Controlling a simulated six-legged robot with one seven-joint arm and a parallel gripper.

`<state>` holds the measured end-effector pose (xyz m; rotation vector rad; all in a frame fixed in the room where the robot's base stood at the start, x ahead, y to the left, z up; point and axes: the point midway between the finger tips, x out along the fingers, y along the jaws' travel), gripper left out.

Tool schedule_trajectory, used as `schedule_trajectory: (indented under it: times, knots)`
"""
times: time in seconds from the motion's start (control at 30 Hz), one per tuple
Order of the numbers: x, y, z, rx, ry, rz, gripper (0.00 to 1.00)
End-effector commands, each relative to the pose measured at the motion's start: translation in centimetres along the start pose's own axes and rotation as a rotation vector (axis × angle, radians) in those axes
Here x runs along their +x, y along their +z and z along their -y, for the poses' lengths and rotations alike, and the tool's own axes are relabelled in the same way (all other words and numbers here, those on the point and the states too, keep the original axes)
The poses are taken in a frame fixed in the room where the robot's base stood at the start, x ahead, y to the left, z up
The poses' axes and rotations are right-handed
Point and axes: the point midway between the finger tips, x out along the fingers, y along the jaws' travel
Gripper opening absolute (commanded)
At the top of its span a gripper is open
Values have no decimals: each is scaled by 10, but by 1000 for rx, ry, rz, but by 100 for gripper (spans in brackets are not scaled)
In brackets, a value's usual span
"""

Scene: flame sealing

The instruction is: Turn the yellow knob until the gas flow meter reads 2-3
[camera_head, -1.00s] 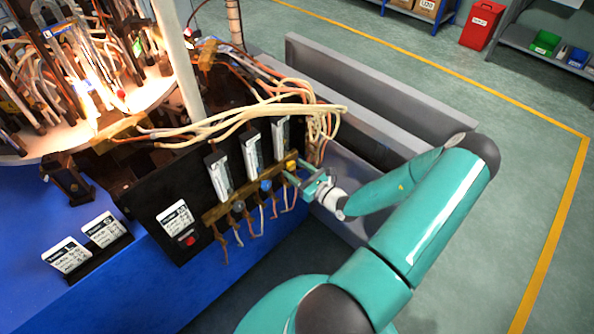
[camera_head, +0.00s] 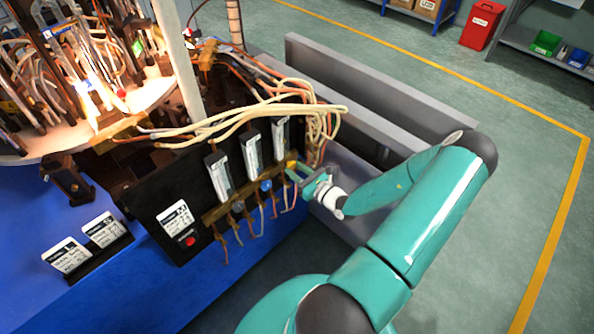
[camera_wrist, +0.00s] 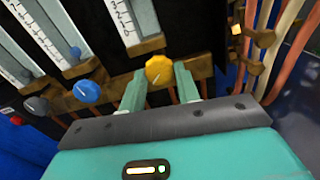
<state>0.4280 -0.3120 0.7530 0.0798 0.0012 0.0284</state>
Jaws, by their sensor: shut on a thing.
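The yellow knob (camera_wrist: 159,69) is on the brass strip below the right-hand flow meter (camera_wrist: 135,22). In the wrist view its pale pointer mark is tilted. My gripper (camera_wrist: 160,85) has one finger on each side of the knob and is shut on it. In the head view my gripper (camera_head: 298,172) reaches the panel from the right and partly covers the knob (camera_head: 291,166). The right-hand flow meter (camera_head: 281,138) has a white scale, but its reading is too small to tell, and its upper part is cut off in the wrist view.
A blue knob (camera_wrist: 87,91) and a grey knob (camera_wrist: 37,106) sit to the left on the same strip. Thin tubes (camera_head: 273,205) hang below it. Cream hoses (camera_head: 262,112) arch above the panel. Open floor lies right of my arm.

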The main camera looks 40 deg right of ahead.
Motion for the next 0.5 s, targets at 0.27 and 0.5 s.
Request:
schedule_trajectory:
  times: [0.27,0.5]
  knots:
    - [-1,0,0,194,0,-1,9]
    - [-1,0,-1,414,0,-1,9]
